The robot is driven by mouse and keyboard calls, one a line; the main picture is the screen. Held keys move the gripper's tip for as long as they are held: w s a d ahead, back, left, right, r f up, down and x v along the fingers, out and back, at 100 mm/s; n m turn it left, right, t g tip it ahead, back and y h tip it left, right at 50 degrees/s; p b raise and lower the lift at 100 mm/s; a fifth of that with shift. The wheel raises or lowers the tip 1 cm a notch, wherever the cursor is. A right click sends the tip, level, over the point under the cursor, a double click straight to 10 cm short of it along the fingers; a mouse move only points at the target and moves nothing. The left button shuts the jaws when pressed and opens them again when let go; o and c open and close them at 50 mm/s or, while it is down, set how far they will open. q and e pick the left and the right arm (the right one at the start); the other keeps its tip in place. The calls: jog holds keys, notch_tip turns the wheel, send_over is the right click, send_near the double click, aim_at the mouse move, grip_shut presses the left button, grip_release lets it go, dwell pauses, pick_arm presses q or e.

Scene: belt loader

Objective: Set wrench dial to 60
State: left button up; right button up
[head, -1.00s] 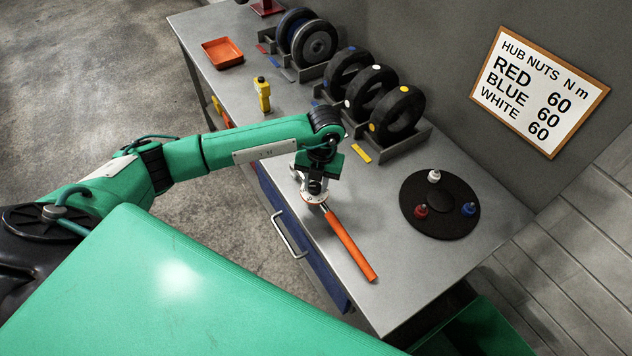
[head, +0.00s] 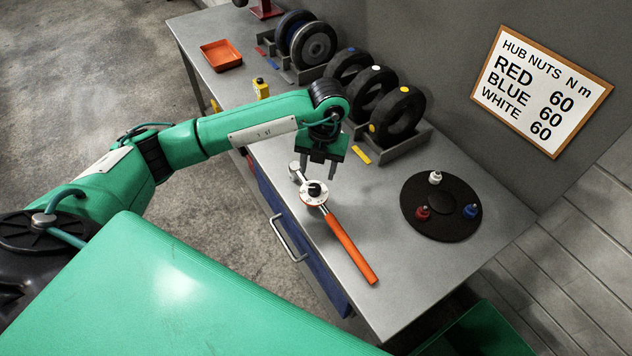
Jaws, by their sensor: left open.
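The torque wrench (head: 346,242) lies on the metal bench, its orange handle pointing to the lower right. Its round dial (head: 313,192) has a white face with a dark knob in the middle; the reading is too small to tell. My left gripper (head: 319,172) is open and empty, pointing down above and slightly beyond the dial, apart from it. A wall sign (head: 541,92) lists hub nuts in N m: red 60, blue 60, white 60. My right gripper is not in view.
A black round plate (head: 436,218) at the right carries white, red and blue nuts. Several tyres (head: 399,115) stand in racks along the wall. An orange tray (head: 221,54) and a yellow device (head: 261,88) lie farther back. The bench around the wrench handle is clear.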

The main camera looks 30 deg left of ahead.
pick_arm(q)
notch_tip(320, 180, up, 8)
jog(key=b, duration=0.1)
jog(key=shift+w+d+f, duration=0.2)
jog(key=shift+w+d, duration=0.1)
